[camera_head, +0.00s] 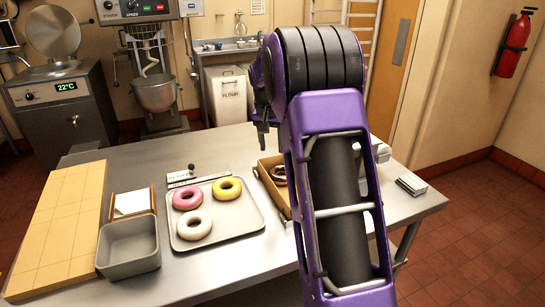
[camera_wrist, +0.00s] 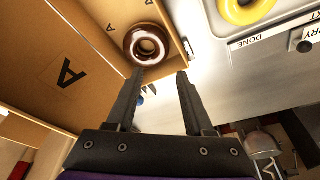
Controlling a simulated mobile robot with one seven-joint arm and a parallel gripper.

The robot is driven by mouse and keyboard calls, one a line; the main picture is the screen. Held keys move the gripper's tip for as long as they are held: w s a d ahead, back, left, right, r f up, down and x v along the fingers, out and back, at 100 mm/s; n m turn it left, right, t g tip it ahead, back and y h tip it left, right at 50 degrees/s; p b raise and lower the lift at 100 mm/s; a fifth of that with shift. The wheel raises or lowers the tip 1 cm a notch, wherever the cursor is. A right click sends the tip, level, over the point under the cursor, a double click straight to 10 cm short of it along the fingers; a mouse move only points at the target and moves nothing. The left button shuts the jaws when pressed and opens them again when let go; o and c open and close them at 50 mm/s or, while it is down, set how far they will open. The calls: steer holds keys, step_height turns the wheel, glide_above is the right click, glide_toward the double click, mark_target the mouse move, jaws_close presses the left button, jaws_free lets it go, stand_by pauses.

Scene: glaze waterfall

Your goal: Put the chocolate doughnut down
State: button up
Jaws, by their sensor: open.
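The chocolate doughnut (camera_wrist: 147,45), a ring with shiny dark brown glaze, lies in a corner of a cardboard box (camera_wrist: 55,40) in the wrist view. In the head view, part of the doughnut (camera_head: 278,173) shows in the box (camera_head: 270,193), partly hidden by my arm. My gripper (camera_wrist: 160,72) is open, with nothing between its fingers. The fingertips are apart from the doughnut, which shows beyond them. In the head view, a finger of my gripper (camera_head: 262,138) shows above the box.
Left of the box, a metal tray (camera_head: 240,228) holds pink (camera_head: 187,198), yellow (camera_head: 227,189) and white (camera_head: 194,226) doughnuts. A labelled strip with a black knob (camera_head: 190,172) lies behind it. A grey bin (camera_head: 128,247) and a tan board (camera_head: 62,225) are farther left.

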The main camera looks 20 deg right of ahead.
steer(key=shift+v, duration=2.2)
